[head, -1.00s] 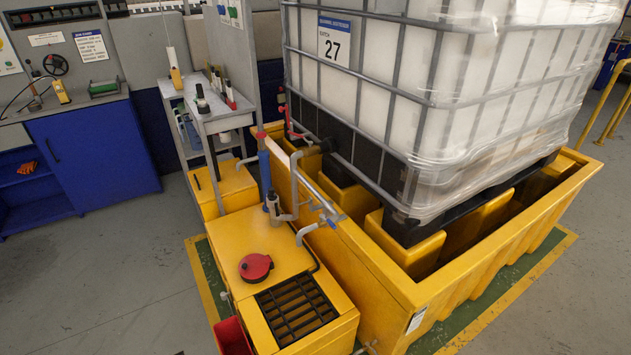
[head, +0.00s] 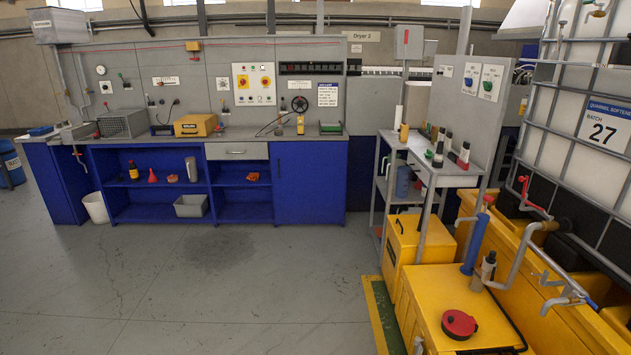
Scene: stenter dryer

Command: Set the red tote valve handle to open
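The white caged tote (head: 560,130), labelled batch 27, stands at the right edge of the head view, partly cut off. A small red handle (head: 526,190) shows at its lower left front, above the yellow bund. It looks like the tote valve handle. Its upper end points up and a red length slopes down to the right. It is too small to tell whether it is open or closed. My gripper is not in view.
A yellow cabinet (head: 425,310) with a round red lid (head: 459,324) and grey pipes (head: 515,262) stand before the tote. A grey trolley (head: 425,168) with bottles is beside it. A blue bench (head: 308,183) lines the back. The grey floor (head: 220,290) is clear.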

